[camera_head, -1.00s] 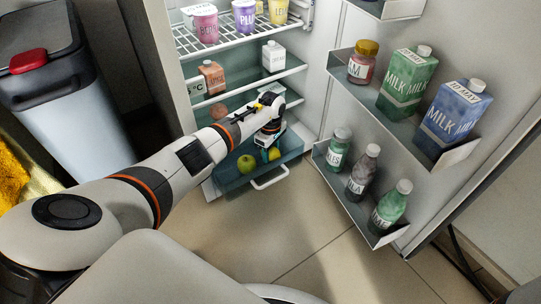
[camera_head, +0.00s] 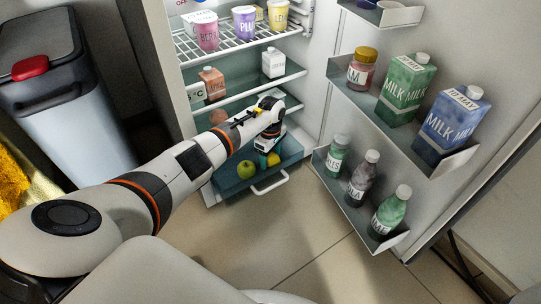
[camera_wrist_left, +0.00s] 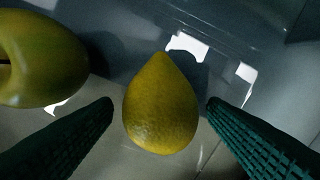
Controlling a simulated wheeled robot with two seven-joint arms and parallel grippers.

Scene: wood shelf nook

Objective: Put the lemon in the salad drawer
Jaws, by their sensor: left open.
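The yellow lemon (camera_wrist_left: 160,105) lies in the salad drawer, between my open left fingers in the left wrist view and apart from both. In the head view the lemon (camera_head: 273,159) shows beside my left gripper (camera_head: 264,161), which is inside the pulled-out drawer's outline. The blue-grey salad drawer (camera_head: 235,186) is open at the bottom of the fridge, with a white handle at its front. A green apple (camera_head: 246,169) lies in the drawer to the left of the lemon; it also shows in the left wrist view (camera_wrist_left: 38,60). My right gripper is not in view.
The fridge door stands open at right, its shelves holding a green milk carton (camera_head: 406,88), a blue milk carton (camera_head: 452,120) and bottles (camera_head: 390,212). Shelves with cups and cartons hang above the drawer. A bin (camera_head: 65,110) stands at left. The floor before the drawer is clear.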

